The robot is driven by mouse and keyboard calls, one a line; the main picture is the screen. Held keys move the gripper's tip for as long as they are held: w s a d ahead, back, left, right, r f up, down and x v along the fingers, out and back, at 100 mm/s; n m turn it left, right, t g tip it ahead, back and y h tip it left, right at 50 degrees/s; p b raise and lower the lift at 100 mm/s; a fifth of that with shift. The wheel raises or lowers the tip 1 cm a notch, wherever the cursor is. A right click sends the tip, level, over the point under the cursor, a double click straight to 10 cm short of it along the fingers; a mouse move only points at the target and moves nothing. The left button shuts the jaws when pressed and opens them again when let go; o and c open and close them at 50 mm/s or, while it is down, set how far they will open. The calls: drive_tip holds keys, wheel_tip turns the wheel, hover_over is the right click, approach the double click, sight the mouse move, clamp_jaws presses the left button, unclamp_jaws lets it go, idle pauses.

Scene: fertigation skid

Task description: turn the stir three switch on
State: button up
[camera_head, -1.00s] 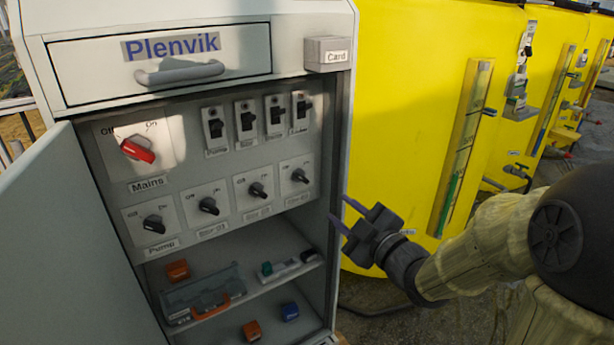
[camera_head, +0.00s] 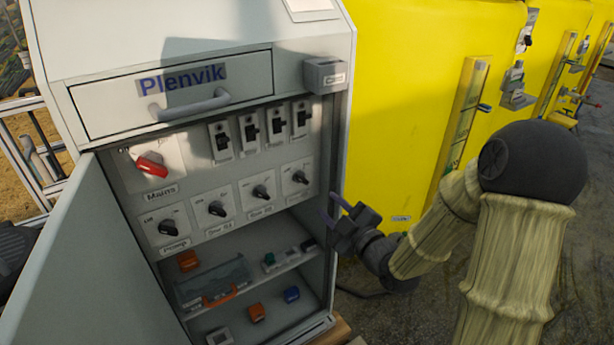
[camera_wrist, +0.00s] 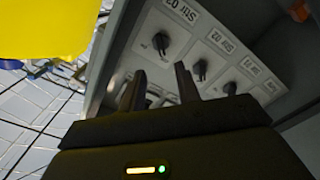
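A row of black rotary switches runs across the panel of the open cabinet (camera_head: 222,297). Pump (camera_head: 168,228) is at the left, then the left stir switch (camera_head: 217,209), the middle stir switch (camera_head: 261,192) and the right stir switch (camera_head: 300,177). My gripper (camera_head: 331,207) is open and empty at the cabinet's right edge, lower right of the right stir switch. In the wrist view, the right stir switch (camera_wrist: 161,42) shows upside down beyond my fingers, apart from them.
The cabinet door (camera_head: 85,270) stands open at the left. A red mains switch (camera_head: 152,165) and several black toggle breakers (camera_head: 250,127) sit above the row. Shelves below hold a clear case (camera_head: 213,283) and small blocks. A yellow tank (camera_head: 405,100) stands at the right.

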sight(304, 182)
drive_tip(key=p+x, duration=0.2)
drive_tip(key=x, duration=0.8)
drive_tip(key=shift+w+a, duration=0.2)
drive_tip(key=shift+a, duration=0.05)
drive_tip(key=shift+f, duration=0.1)
clamp_jaws()
